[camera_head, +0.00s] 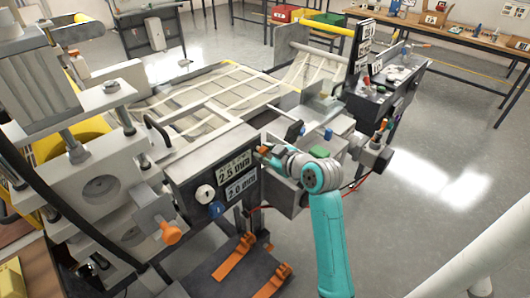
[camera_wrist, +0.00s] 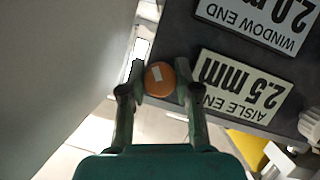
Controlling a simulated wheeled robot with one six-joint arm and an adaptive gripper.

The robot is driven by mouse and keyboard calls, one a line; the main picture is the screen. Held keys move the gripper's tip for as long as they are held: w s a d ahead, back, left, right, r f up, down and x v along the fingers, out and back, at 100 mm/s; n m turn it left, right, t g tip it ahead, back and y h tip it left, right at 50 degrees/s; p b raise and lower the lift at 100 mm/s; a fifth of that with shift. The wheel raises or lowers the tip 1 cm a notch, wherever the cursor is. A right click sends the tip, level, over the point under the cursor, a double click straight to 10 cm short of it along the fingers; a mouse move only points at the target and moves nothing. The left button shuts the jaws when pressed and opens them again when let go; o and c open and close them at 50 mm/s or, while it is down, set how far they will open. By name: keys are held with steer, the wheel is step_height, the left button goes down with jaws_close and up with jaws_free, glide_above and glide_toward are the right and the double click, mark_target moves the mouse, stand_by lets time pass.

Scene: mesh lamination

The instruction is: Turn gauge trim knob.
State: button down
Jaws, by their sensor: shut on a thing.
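The trim knob is a round orange knob (camera_wrist: 160,79) with a white mark on its face. It sits at the edge of the dark gauge panel (camera_head: 185,178), next to the placards. My gripper (camera_wrist: 160,88) has one finger on each side of the knob and is shut on it. In the head view my gripper (camera_head: 266,152) is at the panel's right end, where only a bit of orange shows. An "AISLE END 2.5 mm" placard (camera_wrist: 241,86) and a "WINDOW END 2.0 mm" placard (camera_wrist: 262,22) show upside down in the wrist view.
A white knob (camera_head: 204,194) and a blue knob (camera_head: 216,210) sit on the panel's left part. An orange handle (camera_head: 170,234) sticks out at lower left. The mesh bed (camera_head: 205,95) lies behind the panel. Open floor (camera_head: 440,180) is at right.

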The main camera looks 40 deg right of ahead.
steer(key=m+y, duration=0.2)
steer(key=m, duration=0.2)
steer(key=shift+y, duration=0.3)
stand_by(0.4)
steer(key=c, duration=1.1)
jaws_free()
